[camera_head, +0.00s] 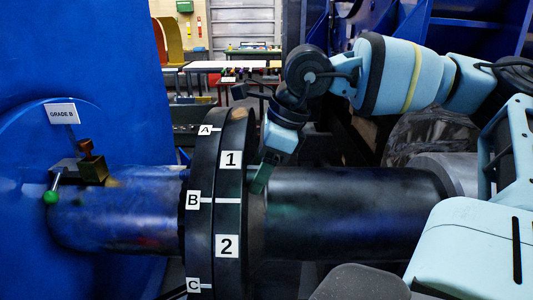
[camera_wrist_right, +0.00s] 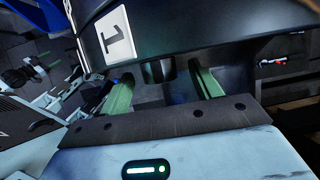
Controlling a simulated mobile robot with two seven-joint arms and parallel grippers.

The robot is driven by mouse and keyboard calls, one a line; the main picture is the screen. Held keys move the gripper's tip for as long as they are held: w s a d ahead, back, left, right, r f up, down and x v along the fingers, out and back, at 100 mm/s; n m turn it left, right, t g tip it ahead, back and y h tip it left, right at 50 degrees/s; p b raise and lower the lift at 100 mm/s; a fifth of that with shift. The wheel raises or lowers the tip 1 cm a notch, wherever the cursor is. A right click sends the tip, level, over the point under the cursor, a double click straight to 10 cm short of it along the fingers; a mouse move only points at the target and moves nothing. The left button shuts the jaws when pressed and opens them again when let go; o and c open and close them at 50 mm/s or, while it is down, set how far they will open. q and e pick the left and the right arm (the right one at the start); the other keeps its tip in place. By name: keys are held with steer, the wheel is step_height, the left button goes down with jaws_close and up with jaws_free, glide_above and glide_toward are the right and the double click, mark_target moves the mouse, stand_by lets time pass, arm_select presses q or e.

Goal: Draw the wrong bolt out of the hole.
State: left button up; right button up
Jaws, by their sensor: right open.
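The black flange pair (camera_head: 229,270) on the shaft carries labels A, B and C on its left disc and 1 and 2 on its right disc. My right gripper (camera_head: 262,180) is at the right face of the flange, between the heights of labels 1 and 2. In the right wrist view its two green fingers (camera_wrist_right: 161,78) are spread apart. A short dark bolt end (camera_wrist_right: 158,71) sticks out of the flange between them, with gaps on both sides. Whether it is the wrong bolt cannot be told. My left gripper is not in view.
A GRADE B sign (camera_head: 61,114) stands at the left, above a small bracket with brown blocks (camera_head: 92,167) and a green ball (camera_head: 50,198). The dark shaft (camera_head: 350,210) runs right from the flange. A table (camera_head: 232,65) stands far behind.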

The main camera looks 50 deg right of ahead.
steer(key=shift+w+f, duration=0.1)
steer(key=shift+f, duration=0.1)
jaws_close()
steer(key=shift+r, duration=0.1)
